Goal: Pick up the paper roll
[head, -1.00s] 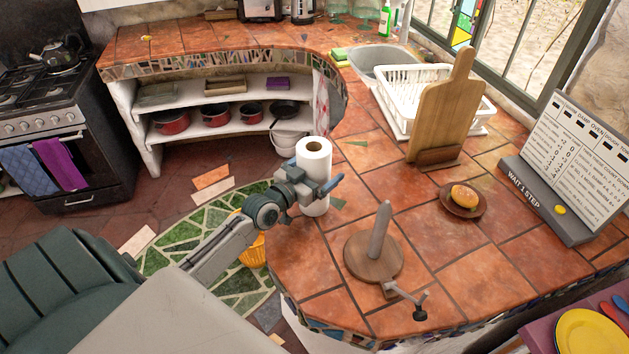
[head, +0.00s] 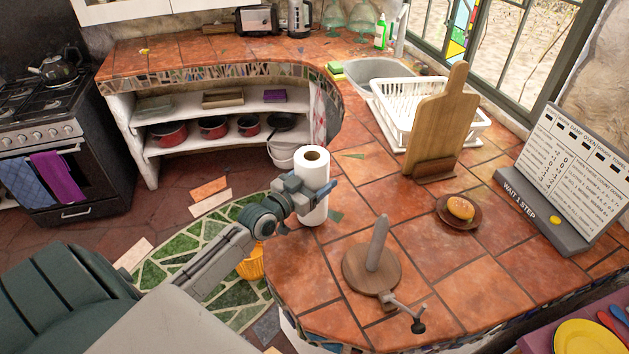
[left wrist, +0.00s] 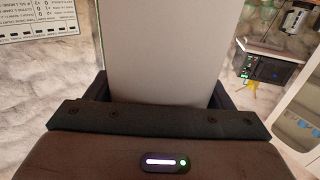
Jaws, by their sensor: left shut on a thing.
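The white paper roll (head: 313,167) stands upright near the left edge of the tiled counter, its brown core facing up. My left gripper (head: 308,191) is shut around the middle of it, with a finger on either side. In the left wrist view the white roll (left wrist: 172,50) fills the space between the dark fingers. I cannot tell whether the roll's bottom touches the counter. My right gripper is not in view.
A round wooden holder with a peg (head: 357,277) stands in front of the roll. A bun on a brown plate (head: 452,223), a cutting board (head: 439,120), a white dish rack (head: 397,88) and a sign board (head: 570,170) are farther right. Bare tiles (head: 385,190) lie between.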

